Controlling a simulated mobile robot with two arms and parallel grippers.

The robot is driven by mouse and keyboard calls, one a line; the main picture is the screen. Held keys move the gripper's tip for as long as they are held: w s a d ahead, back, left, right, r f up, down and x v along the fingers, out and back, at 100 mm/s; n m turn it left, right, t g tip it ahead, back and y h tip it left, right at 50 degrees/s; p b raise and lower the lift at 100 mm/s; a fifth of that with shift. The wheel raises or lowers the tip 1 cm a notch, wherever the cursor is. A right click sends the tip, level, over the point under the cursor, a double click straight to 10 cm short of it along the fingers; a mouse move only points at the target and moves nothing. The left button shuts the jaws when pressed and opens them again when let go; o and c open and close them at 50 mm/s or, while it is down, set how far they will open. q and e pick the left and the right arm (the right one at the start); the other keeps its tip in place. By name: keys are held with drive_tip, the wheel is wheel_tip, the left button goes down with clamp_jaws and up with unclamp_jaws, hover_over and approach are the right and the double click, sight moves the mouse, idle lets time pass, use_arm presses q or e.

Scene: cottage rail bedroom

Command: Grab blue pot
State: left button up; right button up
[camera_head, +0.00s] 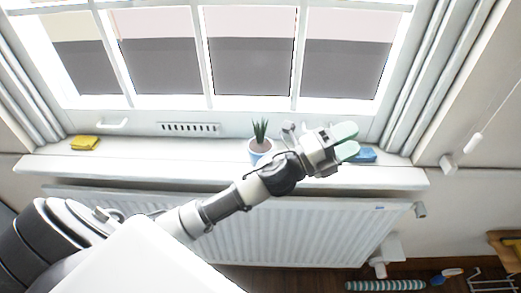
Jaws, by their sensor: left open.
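My right gripper is not in view.
A yellow cloth (85,142) lies at the left of the sill (160,157). A blue item (368,155) lies just beyond my left fingertips. The window is behind, a white radiator (330,232) below. The sill left of the pot is clear.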

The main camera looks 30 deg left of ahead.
use_arm(q)
drive_tip(key=d+r+m+g+h, duration=0.2)
drive_tip(key=d+m+g+h, duration=0.15)
drive_tip(key=m+g, duration=0.7)
drive_tip(key=m+g+y, duration=0.6)
drive_tip(key=m+y, duration=0.5)
drive_tip(key=y, duration=0.7)
approach(260, 131)
drive_tip(key=shift+w+a+f+n, duration=0.15)
drive_tip(key=shift+w+a+f, duration=0.15)
drive_tip(key=shift+w, duration=0.25)
drive_tip(key=shift+w+a+f+n, duration=0.1)
drive_tip(key=shift+w+a+f, duration=0.15)
drive_tip(key=shift+w, duration=0.35)
wheel_tip(260, 131, down, 4)
drive_tip(key=shift+d+f+p, duration=0.1)
drive_tip(key=shift+f+p, duration=0.1)
drive_tip(key=shift+p, duration=0.4)
drive_tip(key=f+p, duration=0.1)
drive_tip(key=f, duration=0.1)
drive_tip(key=s+f+p, duration=0.1)
drive_tip(key=f, duration=0.1)
drive_tip(key=shift+s+f, duration=0.1)
drive_tip(key=shift+f, duration=0.65)
